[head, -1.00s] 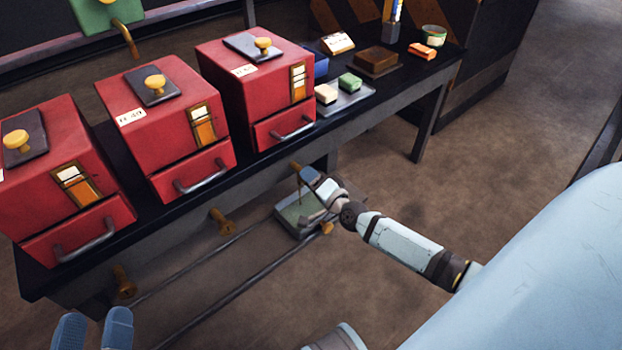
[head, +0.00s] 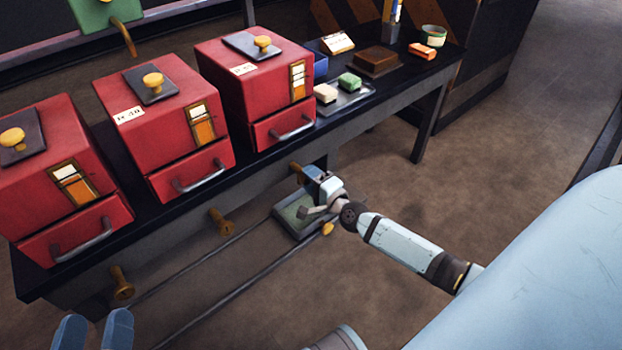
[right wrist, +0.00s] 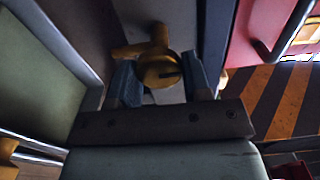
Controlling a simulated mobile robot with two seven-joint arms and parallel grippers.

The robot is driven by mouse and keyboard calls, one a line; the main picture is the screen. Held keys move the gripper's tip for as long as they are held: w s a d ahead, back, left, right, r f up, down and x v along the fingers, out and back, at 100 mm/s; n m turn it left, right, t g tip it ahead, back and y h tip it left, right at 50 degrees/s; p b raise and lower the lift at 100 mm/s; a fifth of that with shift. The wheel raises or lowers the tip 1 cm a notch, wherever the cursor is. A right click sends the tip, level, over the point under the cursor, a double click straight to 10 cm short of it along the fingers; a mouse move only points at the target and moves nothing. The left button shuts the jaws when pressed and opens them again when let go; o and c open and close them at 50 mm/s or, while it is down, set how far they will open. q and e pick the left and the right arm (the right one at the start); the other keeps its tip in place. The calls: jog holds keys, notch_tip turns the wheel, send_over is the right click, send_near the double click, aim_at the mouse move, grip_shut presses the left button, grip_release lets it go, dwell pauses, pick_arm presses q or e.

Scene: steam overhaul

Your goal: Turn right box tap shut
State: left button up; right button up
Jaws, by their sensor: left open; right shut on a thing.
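The right box (head: 255,85) is a red box with a drawer, the farthest right of three on the dark bench. Its brass tap (head: 295,168) sits on the bench front below it, mostly hidden by my right gripper (head: 308,176). In the right wrist view the tap's round brass end (right wrist: 160,70) lies between the two blue fingers of my right gripper (right wrist: 162,82), which is shut on it. A dark slot shows on the brass end. My left gripper (head: 92,332) is open and empty at the bottom left, its two blue fingers apart.
Two more red boxes (head: 165,125) stand to the left, with brass taps (head: 221,221) below them on the bench front. A green tray (head: 292,212) lies low beneath my right gripper, near long rods (head: 240,290). The floor at right is clear.

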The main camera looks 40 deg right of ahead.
pick_arm(q)
jog(key=shift+f, duration=0.1)
pick_arm(e)
jog(key=o, duration=0.9)
pick_arm(q)
jog(key=shift+s+f, duration=0.1)
jog(key=shift+s, duration=0.05)
notch_tip(320, 180, up, 4)
jog(key=shift+a+f+t+p, duration=0.15)
jog(key=shift+t+p, duration=0.65)
jog(key=shift+p, duration=0.45)
pick_arm(e)
jog(key=s, duration=0.9)
jog(key=s+d, duration=0.1)
jog(key=s, duration=0.4)
pick_arm(q)
jog(key=shift+s, duration=0.1)
